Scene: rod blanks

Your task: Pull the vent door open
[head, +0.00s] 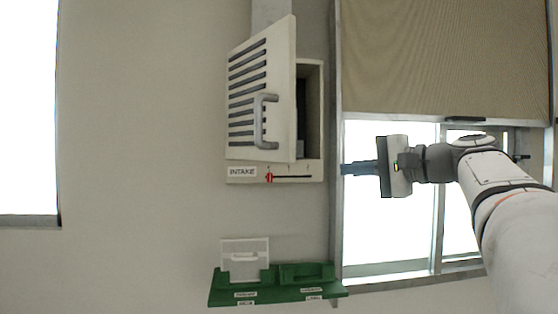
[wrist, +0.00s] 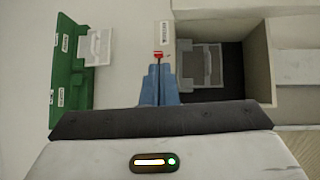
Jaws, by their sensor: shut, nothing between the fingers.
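The vent door (head: 250,85), a pale slatted panel with a grey bar handle (head: 264,121), stands partly open on the wall box. Its right edge is swung out from the box (head: 314,110), and a dark gap shows to its right. In the wrist view the box's open cavity (wrist: 232,85) shows, with a grey framed panel (wrist: 203,65) inside. My gripper (head: 346,169) is to the right of the box's lower corner, apart from the handle. Its blue fingers (wrist: 158,84) are together and empty.
An INTAKE label (head: 242,172) and a red slider (head: 269,175) sit on the strip below the door. A green wall shelf (head: 275,290) below holds a white filter panel (head: 245,262). A window with a blind (head: 445,60) is at right. The wall left of the box is clear.

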